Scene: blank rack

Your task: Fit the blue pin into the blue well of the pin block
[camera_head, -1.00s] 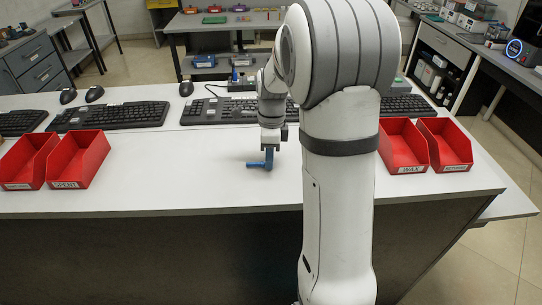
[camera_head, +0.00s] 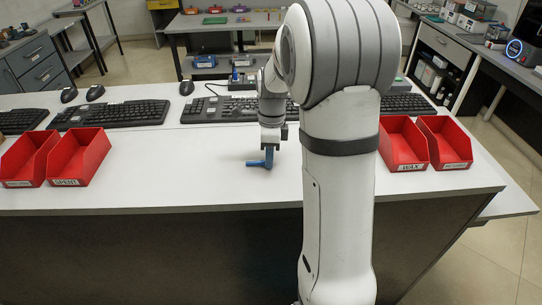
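The blue pin (camera_head: 255,164) lies on its side on the white table, left of my arm. My gripper (camera_head: 269,158) points straight down at the pin's right end, very close to it or touching it. An upright blue part shows at the gripper's tip; I cannot tell whether it is a finger or part of the pin. The gap between the fingers is too small to make out, so whether they are shut on the pin is unclear. I cannot make out a pin block with a blue well; my arm hides part of the table.
Red bins stand at the left (camera_head: 79,158) and the right (camera_head: 403,146) of the white table (camera_head: 190,185). Keyboards (camera_head: 122,114) and mice line its back edge. The table is clear between the left bins and the pin. A bench (camera_head: 222,22) with small coloured items stands behind.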

